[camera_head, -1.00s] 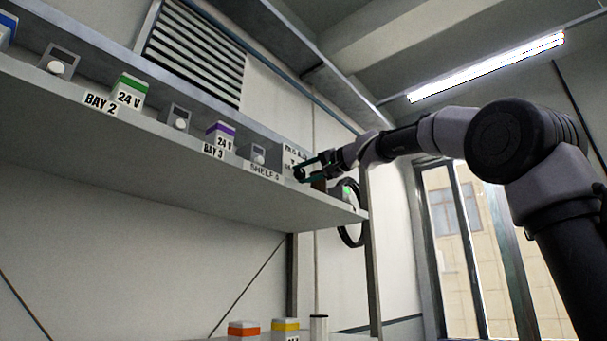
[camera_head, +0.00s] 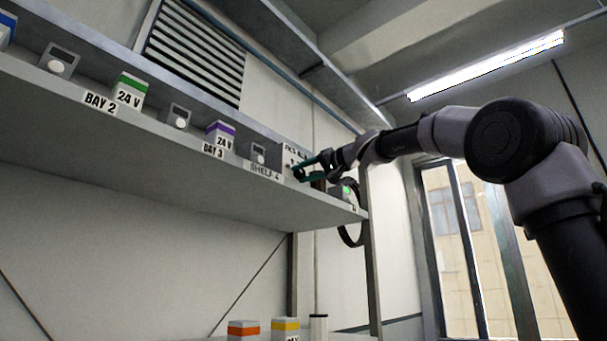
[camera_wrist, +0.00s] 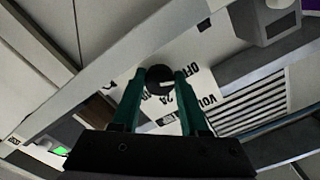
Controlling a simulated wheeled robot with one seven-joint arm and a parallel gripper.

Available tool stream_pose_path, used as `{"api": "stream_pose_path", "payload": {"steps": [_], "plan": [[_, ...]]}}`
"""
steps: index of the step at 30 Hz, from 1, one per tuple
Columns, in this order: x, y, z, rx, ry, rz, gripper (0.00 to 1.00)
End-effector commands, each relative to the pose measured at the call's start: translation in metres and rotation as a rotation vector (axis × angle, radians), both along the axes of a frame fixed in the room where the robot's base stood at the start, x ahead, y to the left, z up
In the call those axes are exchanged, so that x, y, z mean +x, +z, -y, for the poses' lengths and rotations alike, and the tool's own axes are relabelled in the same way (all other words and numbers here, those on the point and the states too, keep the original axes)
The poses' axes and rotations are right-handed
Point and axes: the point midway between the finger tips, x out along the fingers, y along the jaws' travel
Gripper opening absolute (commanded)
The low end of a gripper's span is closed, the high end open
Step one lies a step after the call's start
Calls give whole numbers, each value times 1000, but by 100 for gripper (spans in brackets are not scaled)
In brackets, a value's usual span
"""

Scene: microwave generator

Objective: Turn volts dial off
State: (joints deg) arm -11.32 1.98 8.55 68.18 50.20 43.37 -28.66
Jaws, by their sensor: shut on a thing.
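The volts dial (camera_wrist: 159,79) is a round black knob with a white pointer mark, on a white panel (camera_wrist: 196,57) lettered "OFF", "24" and "VOL", partly cut off or hidden. In the wrist view my gripper (camera_wrist: 159,82) has its two green fingers on either side of the knob, shut on it. In the head view my gripper (camera_head: 300,172) is at the right end of the upper shelf, in front of the white panel (camera_head: 292,154). The knob itself is hidden or too small to tell there.
The upper shelf (camera_head: 150,150) holds grey boxes with round white knobs (camera_head: 180,122) and coloured 24 V blocks (camera_head: 128,91) to the left. A box with a green light (camera_head: 346,190) stands close to the right of my gripper. A louvred vent (camera_head: 195,50) is behind.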

Motion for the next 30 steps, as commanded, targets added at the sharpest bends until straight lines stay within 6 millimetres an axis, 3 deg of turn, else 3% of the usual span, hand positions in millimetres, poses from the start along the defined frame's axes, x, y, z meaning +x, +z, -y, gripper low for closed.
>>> {"api": "stream_pose_path", "payload": {"steps": [3, 4, 5, 17, 30], "plan": [[1, -2, 0, -2, 0, -4, 0], [1, -2, 0, -2, 0, -4, 51], [1, -2, 0, -1, 1, -3, 56], [-4, 0, 6, -1, -2, -1, 56], [-54, 0, 70, 0, -3, -1, 56]]}}
